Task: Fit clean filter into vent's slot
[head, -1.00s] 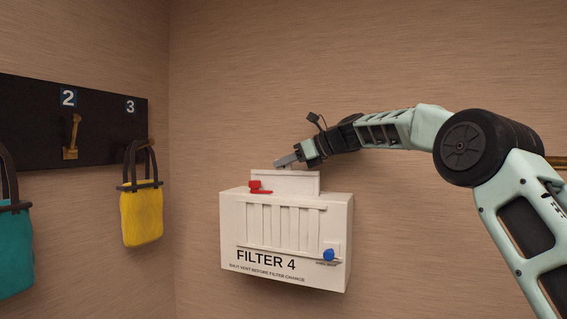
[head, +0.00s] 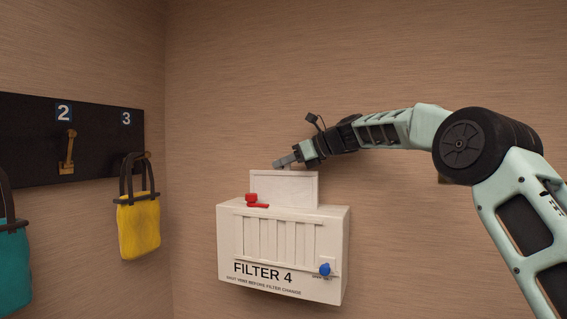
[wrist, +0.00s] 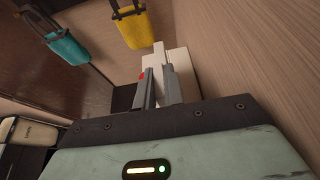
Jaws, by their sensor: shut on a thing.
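The vent is a white wall box (head: 300,282) marked FILTER 4, with slats in front. A pale framed filter panel (head: 284,188) stands upright at the box's top, much of it above the top face. Whether its lower edge is inside the slot is hidden behind the front edge. My gripper (head: 281,163) is shut on the filter at its top edge. In the wrist view, my gripper's fingers (wrist: 162,90) point toward the white box (wrist: 182,62); the held part is hard to make out there.
A red lever (head: 252,200) sits at the box's top left front, beside the filter. A blue knob (head: 325,269) is at the lower right front. Yellow (head: 139,226) and teal (head: 15,262) bags hang at left by a black hook board (head: 30,140). The wall right of the box is bare.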

